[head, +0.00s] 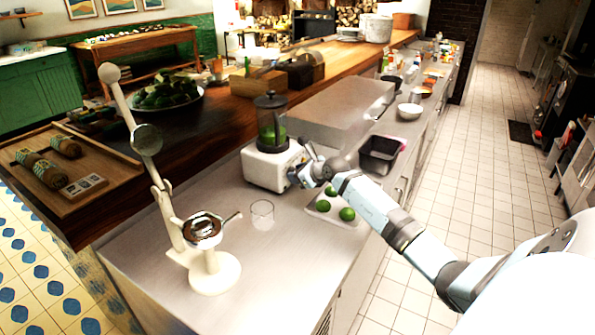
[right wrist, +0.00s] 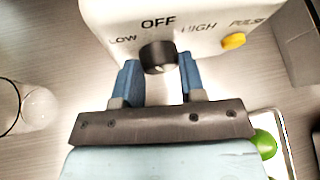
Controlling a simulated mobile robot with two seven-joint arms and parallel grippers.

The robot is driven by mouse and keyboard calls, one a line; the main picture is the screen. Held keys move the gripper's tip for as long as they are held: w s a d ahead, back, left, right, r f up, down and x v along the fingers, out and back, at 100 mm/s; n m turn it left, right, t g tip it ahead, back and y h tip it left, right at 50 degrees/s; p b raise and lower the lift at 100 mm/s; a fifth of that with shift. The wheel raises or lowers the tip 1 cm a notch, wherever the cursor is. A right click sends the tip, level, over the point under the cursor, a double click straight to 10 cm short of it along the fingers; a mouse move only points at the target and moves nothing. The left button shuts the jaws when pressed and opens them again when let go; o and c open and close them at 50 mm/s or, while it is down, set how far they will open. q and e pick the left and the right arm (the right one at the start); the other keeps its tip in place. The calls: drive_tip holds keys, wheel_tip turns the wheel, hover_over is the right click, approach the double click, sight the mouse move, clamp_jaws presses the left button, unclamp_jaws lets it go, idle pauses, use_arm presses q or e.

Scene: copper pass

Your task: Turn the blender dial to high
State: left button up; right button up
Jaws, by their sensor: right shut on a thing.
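The blender (head: 270,150) stands on the steel counter, with a white base and a clear jar holding something green. In the right wrist view its base (right wrist: 105,15) fills the top, marked LOW, OFF, HIGH and PULSE. The black dial (right wrist: 158,54) sits below OFF, between my right gripper's two blue fingers (right wrist: 160,78). My right gripper (head: 303,174) is at the blender's front in the head view and is shut on the dial. I cannot make out a pointer mark on the dial. My left gripper is not in view.
A yellow button (right wrist: 233,41) is right of the dial. A glass (head: 262,214) and a white citrus press (head: 212,270) stand left of the arm. Limes on a small tray (head: 324,216) lie under it. A dark bin (head: 380,154) is to the right.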

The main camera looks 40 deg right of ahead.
drive_tip(key=shift+d+r+m+g+y+p, duration=0.15)
drive_tip(key=shift+d+m+g+y+p, duration=0.15)
drive_tip(key=shift+m+y, duration=0.5)
drive_tip(key=shift+w+d+m+g+y, duration=0.1)
drive_tip(key=shift+m+g+y, duration=0.2)
drive_tip(key=shift+m+y, duration=0.8)
drive_tip(key=m+y, duration=0.1)
drive_tip(key=m+y+b, duration=0.2)
drive_tip(key=shift+w+d+f+m+y, duration=0.1)
drive_tip(key=shift+d+f+m+y, duration=0.1)
drive_tip(key=shift+f+m+y, duration=0.1)
drive_tip(key=shift+m+y+b, duration=0.45)
drive_tip(key=shift+m+y, duration=0.15)
drive_tip(key=shift+y, duration=0.1)
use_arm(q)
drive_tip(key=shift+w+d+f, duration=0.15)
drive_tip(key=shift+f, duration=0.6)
use_arm(e)
drive_tip(key=shift+m+y, duration=0.3)
drive_tip(key=shift+m, duration=0.2)
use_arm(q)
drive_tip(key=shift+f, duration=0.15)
use_arm(e)
drive_tip(key=o, duration=0.6)
use_arm(q)
drive_tip(key=shift+b, duration=0.3)
use_arm(e)
drive_tip(key=shift+o, duration=0.2)
drive_tip(key=shift+d, duration=0.1)
